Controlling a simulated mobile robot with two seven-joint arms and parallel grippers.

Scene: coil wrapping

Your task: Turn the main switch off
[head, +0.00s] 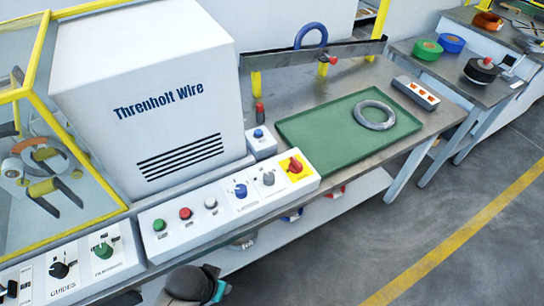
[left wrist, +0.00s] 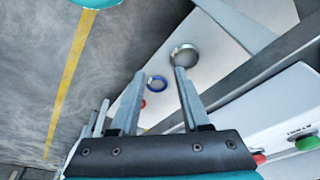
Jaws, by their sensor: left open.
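The main switch (head: 295,165) is a red rotary handle on a yellow plate, at the right end of the white control panel (head: 187,243) in the head view. Its exact handle angle is too small to tell. My left gripper (left wrist: 158,74) is open and empty in the left wrist view, its fingers apart over the area of the lower shelf. In the head view only a dark and teal part of my arm shows at the bottom edge, in front of the panel and well left of the switch. The switch does not show in the left wrist view. My right gripper is not in view.
Beside the switch on the panel are a grey knob (head: 268,179), a blue knob (head: 240,190) and several push buttons. A green tray (head: 300,137) holding a wire coil (head: 374,115) lies behind. The lower shelf (left wrist: 230,30) carries rings. Floor in front is clear.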

